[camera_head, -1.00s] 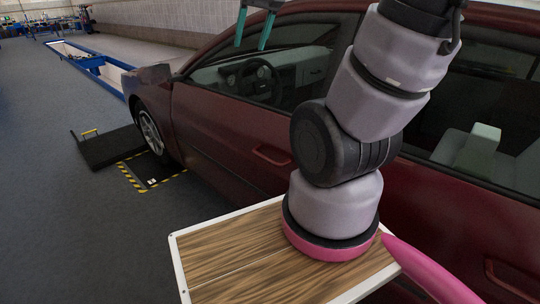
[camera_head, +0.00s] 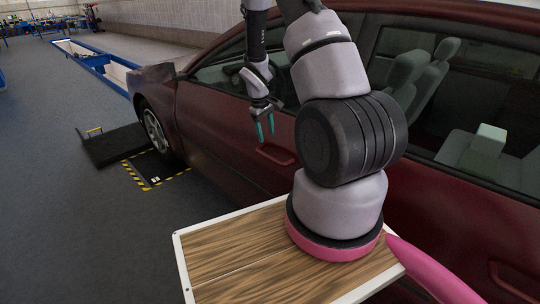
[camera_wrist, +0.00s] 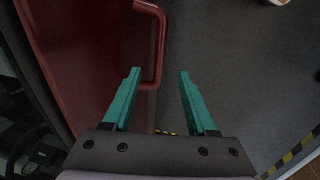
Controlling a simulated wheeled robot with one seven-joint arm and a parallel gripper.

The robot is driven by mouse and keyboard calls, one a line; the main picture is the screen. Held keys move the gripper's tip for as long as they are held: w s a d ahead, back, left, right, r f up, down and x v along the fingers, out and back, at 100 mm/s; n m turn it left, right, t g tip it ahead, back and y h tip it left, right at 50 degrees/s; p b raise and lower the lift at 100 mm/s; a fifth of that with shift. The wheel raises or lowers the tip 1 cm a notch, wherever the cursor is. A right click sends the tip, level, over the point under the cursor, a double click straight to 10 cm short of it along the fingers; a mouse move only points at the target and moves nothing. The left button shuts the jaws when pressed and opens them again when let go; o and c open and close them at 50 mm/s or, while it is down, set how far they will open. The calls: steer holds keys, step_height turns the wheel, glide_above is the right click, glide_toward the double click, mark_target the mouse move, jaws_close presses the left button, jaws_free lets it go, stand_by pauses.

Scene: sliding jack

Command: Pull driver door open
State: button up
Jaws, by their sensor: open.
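The dark red driver door (camera_head: 228,133) is shut, flush with the car's side. Its red door handle (camera_head: 277,154) is a loop on the outer panel, and it also shows in the wrist view (camera_wrist: 159,50), up ahead of the fingers. My gripper (camera_head: 264,129) points down beside the door, a little above and left of the handle in the head view. I see no contact with the handle.
A rear door handle (camera_head: 510,278) lies at the lower right. A black ramp plate (camera_head: 110,145) and a yellow-black marked pad (camera_head: 153,168) lie by the front wheel. The grey floor (camera_head: 60,230) left of the car is clear.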

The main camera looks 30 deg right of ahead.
mark_target(270, 156)
steer(key=f, duration=0.3)
steer(key=d+f, duration=0.1)
steer(key=f, duration=0.3)
steer(key=d+f, duration=0.1)
steer(key=f, duration=0.3)
steer(key=shift+w, duration=0.4)
jaws_close()
stand_by(0.9)
